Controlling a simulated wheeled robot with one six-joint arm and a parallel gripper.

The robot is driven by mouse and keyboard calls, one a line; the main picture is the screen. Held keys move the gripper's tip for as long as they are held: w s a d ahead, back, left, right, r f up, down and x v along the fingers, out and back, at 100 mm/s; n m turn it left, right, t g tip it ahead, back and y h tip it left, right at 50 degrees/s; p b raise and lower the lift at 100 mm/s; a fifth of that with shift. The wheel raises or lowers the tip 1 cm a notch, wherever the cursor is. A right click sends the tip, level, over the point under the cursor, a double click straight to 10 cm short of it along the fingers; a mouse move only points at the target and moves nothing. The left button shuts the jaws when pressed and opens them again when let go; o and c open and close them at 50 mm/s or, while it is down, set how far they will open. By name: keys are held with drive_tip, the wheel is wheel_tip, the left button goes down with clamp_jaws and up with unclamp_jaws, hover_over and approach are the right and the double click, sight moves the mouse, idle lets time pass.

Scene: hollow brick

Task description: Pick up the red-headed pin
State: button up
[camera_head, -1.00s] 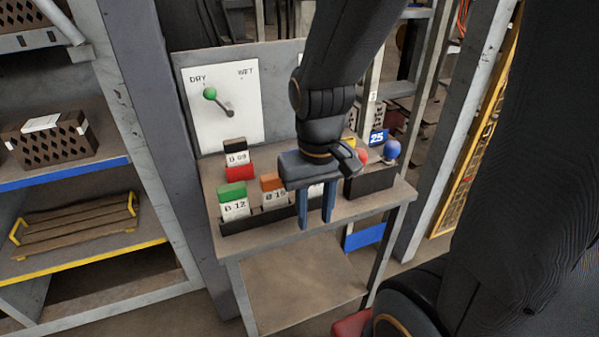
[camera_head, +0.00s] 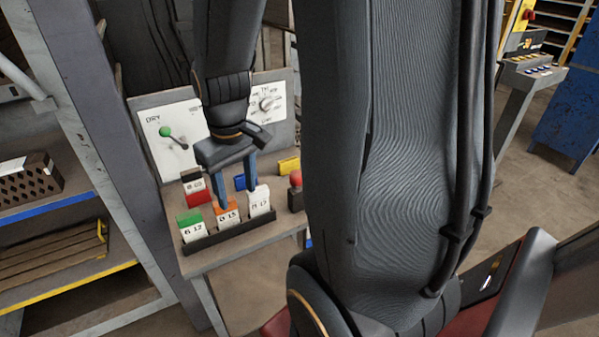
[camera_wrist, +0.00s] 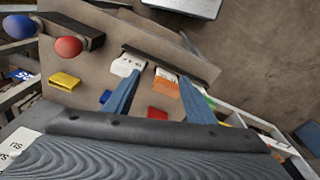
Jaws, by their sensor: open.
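The red-headed pin (camera_head: 296,179) stands in a dark block at the right end of the bench, partly cut off by my arm in the head view. In the wrist view its round red head (camera_wrist: 68,47) is at upper left, beside a blue head (camera_wrist: 18,27), on the dark block (camera_wrist: 88,37). My gripper (camera_head: 236,195) points down over the tag rack, to the left of the pin and apart from it. Its two blue fingers are spread and empty; they also show in the wrist view (camera_wrist: 160,80).
A dark rack (camera_head: 235,238) along the bench's front edge holds green, orange and white tags. A red tag (camera_head: 197,192), a blue piece (camera_head: 240,182) and a yellow piece (camera_head: 289,165) sit behind. A panel (camera_head: 165,135) with a green-knobbed lever stands at the back.

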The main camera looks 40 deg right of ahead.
wheel_tip(320, 180, up, 3)
drive_tip(key=n+g+p, duration=0.1)
drive_tip(key=p, duration=0.2)
hover_over(296, 172)
drive_tip(key=shift+s+a+f, duration=0.1)
drive_tip(key=shift+a, duration=0.25)
drive_tip(key=shift+s+d+f, duration=0.1)
drive_tip(key=shift+d, duration=0.15)
drive_tip(key=shift+f, duration=0.3)
drive_tip(key=shift+f+p, duration=1)
drive_tip(key=shift+f, duration=2.5)
drive_tip(key=shift+d, duration=0.1)
drive_tip(key=c, duration=1.2)
